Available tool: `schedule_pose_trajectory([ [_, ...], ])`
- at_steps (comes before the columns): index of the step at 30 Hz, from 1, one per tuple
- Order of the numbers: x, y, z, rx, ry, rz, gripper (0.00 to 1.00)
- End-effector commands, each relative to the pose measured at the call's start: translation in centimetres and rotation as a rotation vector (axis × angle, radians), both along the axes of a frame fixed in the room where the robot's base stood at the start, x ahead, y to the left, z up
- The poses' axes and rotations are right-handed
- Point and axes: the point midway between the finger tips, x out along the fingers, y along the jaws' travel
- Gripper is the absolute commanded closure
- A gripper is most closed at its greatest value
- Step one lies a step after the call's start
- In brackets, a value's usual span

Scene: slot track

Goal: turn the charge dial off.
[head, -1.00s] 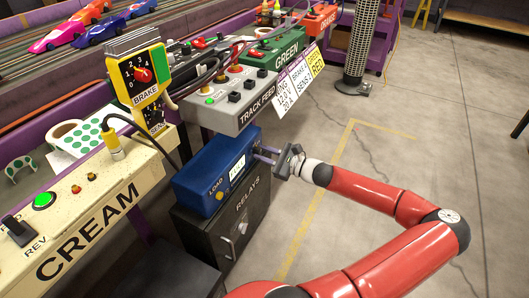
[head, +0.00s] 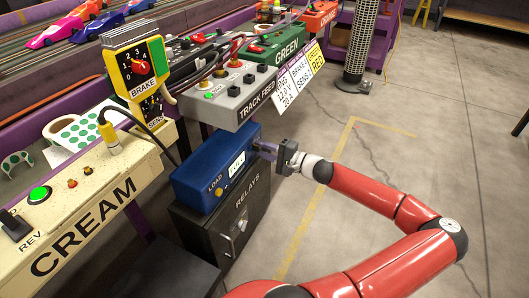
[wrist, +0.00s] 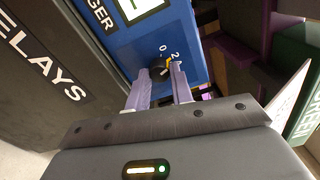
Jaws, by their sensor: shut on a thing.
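The blue charger box (head: 205,178) stands on the black RELAYS cabinet (head: 232,235). Its front has a small display and a LOAD label. The charge dial (wrist: 159,72) is a small dark knob on the box's right end, with markings 0 and 2 beside it in the wrist view. A yellow mark on the dial's edge is close to the 2; its exact setting is hard to read. My gripper (head: 264,149), also in the wrist view (wrist: 161,76), has its purple fingers on either side of the dial, shut on it. In the head view the fingers hide the dial.
The cream console (head: 85,215) is at the left. Open floor (head: 345,150) lies to the right, with a grey perforated column (head: 360,45) farther back.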

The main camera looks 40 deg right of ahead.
Motion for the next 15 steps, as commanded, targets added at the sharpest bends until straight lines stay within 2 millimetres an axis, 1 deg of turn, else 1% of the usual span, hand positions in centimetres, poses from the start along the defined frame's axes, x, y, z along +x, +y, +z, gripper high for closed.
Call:
schedule_pose_trajectory([
  [1, -0.03, 0.08, -0.32, -0.039, -0.016, 0.002, 1.00],
  [15, -0.04, 0.06, -0.36, -0.431, -0.179, 0.002, 1.00],
])
